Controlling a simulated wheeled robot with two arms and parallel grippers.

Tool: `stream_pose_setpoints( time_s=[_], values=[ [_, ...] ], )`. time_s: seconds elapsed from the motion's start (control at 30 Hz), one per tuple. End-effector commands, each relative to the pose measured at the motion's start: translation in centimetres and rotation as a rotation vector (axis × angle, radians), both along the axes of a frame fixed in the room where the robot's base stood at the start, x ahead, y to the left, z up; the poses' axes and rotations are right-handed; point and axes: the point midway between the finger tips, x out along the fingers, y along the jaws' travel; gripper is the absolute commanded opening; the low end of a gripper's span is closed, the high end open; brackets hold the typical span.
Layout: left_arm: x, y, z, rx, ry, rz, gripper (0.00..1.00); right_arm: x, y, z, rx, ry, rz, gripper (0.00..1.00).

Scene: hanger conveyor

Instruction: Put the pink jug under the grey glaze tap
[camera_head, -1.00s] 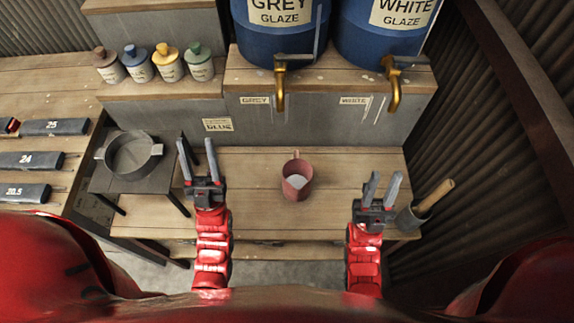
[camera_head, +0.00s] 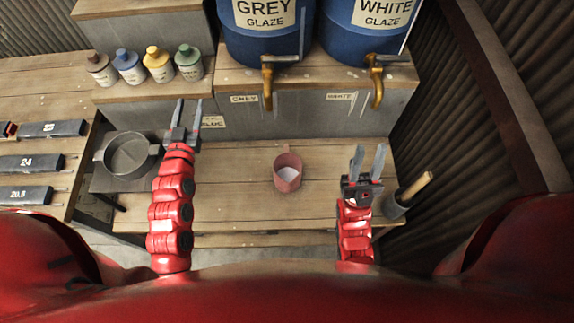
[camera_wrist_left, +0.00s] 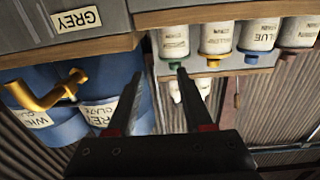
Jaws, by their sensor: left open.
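The pink jug (camera_head: 288,172) stands upright on the wooden bench with something pale inside it. Its handle is at the back. The grey glaze tap (camera_head: 267,84) is brass and hangs from the blue barrel labelled grey glaze (camera_head: 262,35), behind and left of the jug. My left gripper (camera_head: 187,103) is open and empty, raised left of the jug. In the left wrist view its fingers (camera_wrist_left: 154,85) are apart with nothing between them. My right gripper (camera_head: 369,152) is open and empty, right of the jug.
The white glaze barrel (camera_head: 362,30) and its tap (camera_head: 376,85) are on the right. Several small bottles (camera_head: 158,64) line the left shelf. A round pan (camera_head: 131,155) sits at left. A wooden-handled tool (camera_head: 412,190) is near my right gripper. Bench around the jug is clear.

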Motion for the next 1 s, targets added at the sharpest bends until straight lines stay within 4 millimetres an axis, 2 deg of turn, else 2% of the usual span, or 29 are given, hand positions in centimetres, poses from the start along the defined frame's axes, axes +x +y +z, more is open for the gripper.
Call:
stream_pose_setpoints(
  time_s=[0.03,0.17,0.3,0.4,0.5,0.67,1.0],
  values=[
    [-0.3,-1.4,-0.2,0.015,0.084,-0.057,0.51,0.0,0.0,1.0,0.000,0.000,0.000,0.34],
    [-2.8,-6.3,-3.2,0.082,0.333,-0.257,0.51,0.0,0.0,2.2,0.000,0.000,0.000,0.34],
    [-7.5,-10.7,-5.9,0.177,0.559,-0.468,0.51,0.0,0.0,3.2,0.000,0.000,0.000,0.34],
    [-10.6,-12.6,-7.3,0.240,0.668,-0.580,0.51,0.0,0.0,3.6,0.000,0.000,0.000,0.34],
    [-12.6,-13.4,-8.1,0.278,0.732,-0.646,0.51,0.0,0.0,3.7,0.000,0.000,0.000,0.34],
    [-13.1,-14.3,-9.8,0.297,0.759,-0.679,0.51,0.0,0.0,2.1,0.000,0.000,0.000,0.34],
    [-10.3,-16.9,-13.9,0.295,0.753,-0.675,0.51,0.0,0.0,-4.4,0.000,0.000,0.000,0.34]
  ],
)
